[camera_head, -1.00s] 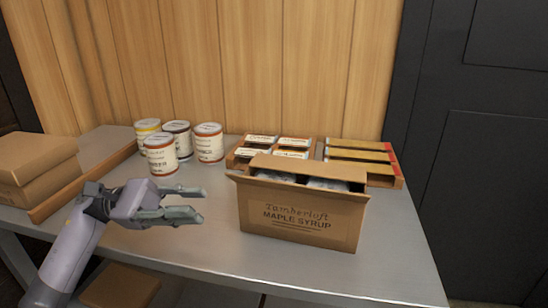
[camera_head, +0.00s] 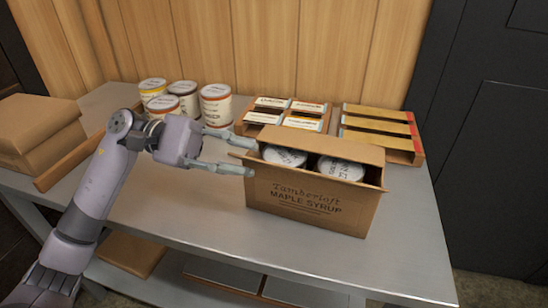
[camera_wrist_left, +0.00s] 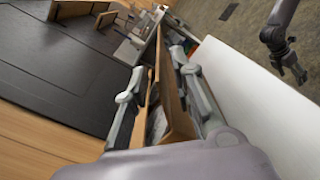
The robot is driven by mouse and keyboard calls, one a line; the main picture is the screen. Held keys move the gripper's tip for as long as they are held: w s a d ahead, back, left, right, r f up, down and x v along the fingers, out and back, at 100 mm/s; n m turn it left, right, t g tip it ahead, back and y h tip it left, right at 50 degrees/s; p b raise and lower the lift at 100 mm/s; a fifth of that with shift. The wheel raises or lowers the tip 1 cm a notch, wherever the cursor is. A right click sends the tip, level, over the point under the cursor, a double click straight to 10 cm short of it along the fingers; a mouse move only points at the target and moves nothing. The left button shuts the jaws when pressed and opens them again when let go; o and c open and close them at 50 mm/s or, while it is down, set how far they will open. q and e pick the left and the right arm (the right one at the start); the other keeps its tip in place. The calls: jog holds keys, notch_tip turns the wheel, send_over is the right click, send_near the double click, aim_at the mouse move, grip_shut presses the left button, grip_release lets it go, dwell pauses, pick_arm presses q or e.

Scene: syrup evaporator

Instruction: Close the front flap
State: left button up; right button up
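The open cardboard maple syrup box (camera_head: 306,201) stands on the metal table, its printed face toward me. Its back flap (camera_head: 322,148) stands up, and a small side flap sticks out at the left. I cannot clearly make out the front flap. Can lids (camera_head: 341,168) show inside. My left gripper (camera_head: 251,156) is open at the box's upper left corner, its fingers pointing right. In the left wrist view, cardboard (camera_wrist_left: 171,100) shows between its fingers; contact is unclear. My right gripper (camera_wrist_left: 287,62) shows small in that view, away from the box; its opening is unclear.
Several labelled cans (camera_head: 216,104) stand behind my left gripper. A tray of small boxes (camera_head: 303,122) and a wooden tray with gold bars (camera_head: 380,131) lie behind the box. Stacked cartons (camera_head: 37,125) are at the left. The table front (camera_head: 200,214) is clear.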

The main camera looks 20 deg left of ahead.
aim_at(274, 164)
pick_arm(q)
jog(key=d, duration=0.6)
jog(key=shift+s+d+p, duration=0.1)
jog(key=shift+s+p, duration=0.15)
jog(key=shift+p, duration=0.1)
pick_arm(e)
jog(key=f, duration=0.1)
jog(key=s+f, duration=0.1)
jog(key=f, duration=0.1)
pick_arm(q)
jog(key=shift+c, duration=0.2)
grip_shut()
